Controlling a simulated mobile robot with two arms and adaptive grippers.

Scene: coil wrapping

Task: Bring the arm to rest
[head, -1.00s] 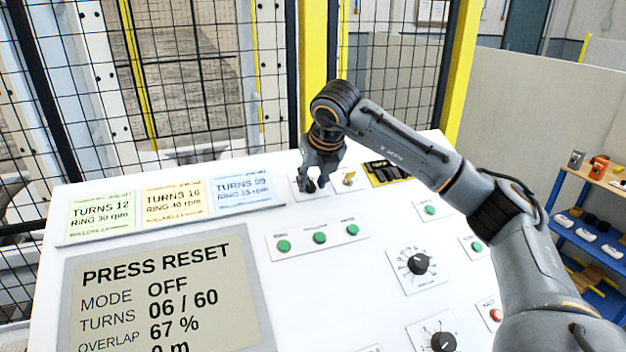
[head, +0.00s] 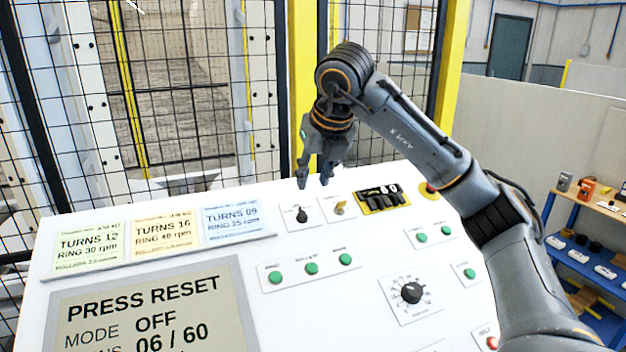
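My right gripper (head: 315,182) hangs from my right arm above the far edge of the white control panel (head: 215,258). Its fingers point down and stand apart with nothing between them. It is just behind a black selector knob (head: 302,216) and looks clear of it. A brass-coloured key switch (head: 339,208) sits to the right of the knob. The display (head: 150,310) reads PRESS RESET, MODE OFF and 06 / 60. My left gripper is not in view.
Three cards (head: 165,236) lie along the panel's far left. A black mesh fence (head: 200,100) with yellow posts stands behind. A blue shelf (head: 590,262) is at right.

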